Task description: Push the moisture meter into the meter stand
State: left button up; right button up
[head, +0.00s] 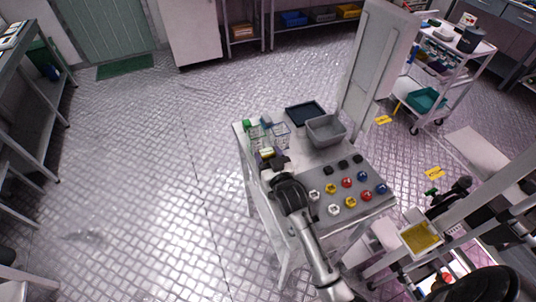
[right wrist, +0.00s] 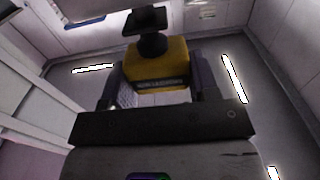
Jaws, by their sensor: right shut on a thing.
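The moisture meter appears to be the yellow block with a dark knob-like end (right wrist: 157,62) in the right wrist view. It sits between the two dark fingers of my right gripper (right wrist: 155,82), which is shut on it. In the head view, my right gripper (head: 272,161) is over the left edge of the work table (head: 280,222). I cannot pick out the meter stand for certain. My left gripper is not in view.
Two wire baskets (head: 280,137) stand just beyond the gripper. A grey bin (head: 325,131) and a dark tray (head: 305,113) are at the back. A grey panel (head: 322,198) with several coloured knobs lies to the right. Floor to the left is clear.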

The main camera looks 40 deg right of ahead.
jog(key=o, duration=1.3)
jog(key=shift+o, duration=0.2)
jog(key=shift+r+p, duration=1.6)
jog(key=shift+p, duration=0.3)
jog(key=shift+r+p, duration=1.4)
jog(key=shift+p, duration=0.15)
